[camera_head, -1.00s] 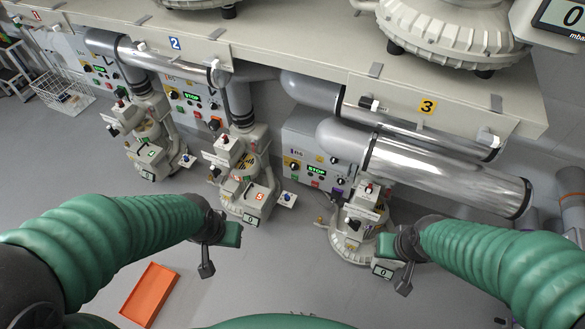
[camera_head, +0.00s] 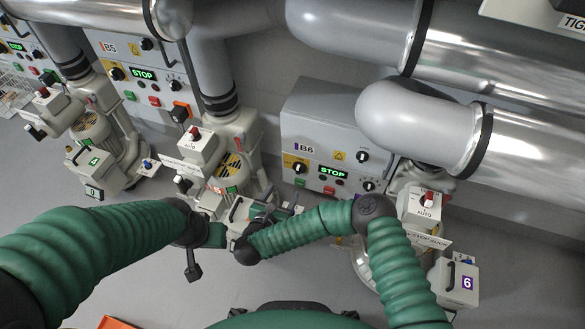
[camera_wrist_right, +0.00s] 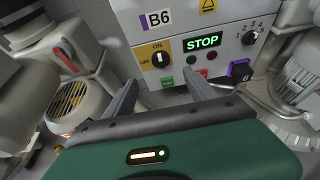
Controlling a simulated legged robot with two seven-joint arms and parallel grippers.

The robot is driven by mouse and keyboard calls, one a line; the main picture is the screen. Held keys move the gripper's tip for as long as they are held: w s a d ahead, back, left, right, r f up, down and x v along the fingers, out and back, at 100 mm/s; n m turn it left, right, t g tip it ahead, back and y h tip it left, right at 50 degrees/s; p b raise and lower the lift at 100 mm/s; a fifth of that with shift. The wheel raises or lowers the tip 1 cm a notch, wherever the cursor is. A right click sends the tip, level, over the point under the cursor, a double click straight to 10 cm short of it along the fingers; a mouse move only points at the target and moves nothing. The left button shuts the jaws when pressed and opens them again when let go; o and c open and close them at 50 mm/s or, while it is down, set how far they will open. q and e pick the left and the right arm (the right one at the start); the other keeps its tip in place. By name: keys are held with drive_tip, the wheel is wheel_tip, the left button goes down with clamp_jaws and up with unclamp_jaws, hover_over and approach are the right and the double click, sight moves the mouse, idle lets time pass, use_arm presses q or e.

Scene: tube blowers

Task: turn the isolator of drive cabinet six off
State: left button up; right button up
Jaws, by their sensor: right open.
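Drive cabinet six, a grey box marked B6 (camera_head: 340,133), stands right of centre in the head view. Its isolator (camera_head: 297,167) is a black knob on a yellow plate at the cabinet's left. In the right wrist view the isolator knob (camera_wrist_right: 160,59) looks upright, toward ON at the top; OFF is at the left. My right gripper (camera_wrist_right: 160,77) is open, its two fingers apart in front of the cabinet below the knob, not touching it. In the head view it is partly hidden by its own arm. My left gripper (camera_head: 205,235) hangs at lower left; its jaw is unclear.
The green STOP display (camera_wrist_right: 202,42) is lit right of the isolator. A purple-backed black switch (camera_wrist_right: 241,71) sits lower right. Cabinet B5 (camera_head: 120,62) and pump units stand at left. Large steel pipes (camera_head: 520,140) pass above right. Grey floor is open below.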

sight(298, 168)
drive_tip(key=b+x, duration=0.8)
drive_tip(key=x, duration=0.8)
drive_tip(key=shift+w, duration=0.15)
drive_tip(key=shift+r, duration=0.15)
drive_tip(key=shift+c, duration=0.5)
drive_tip(key=c, duration=1.3)
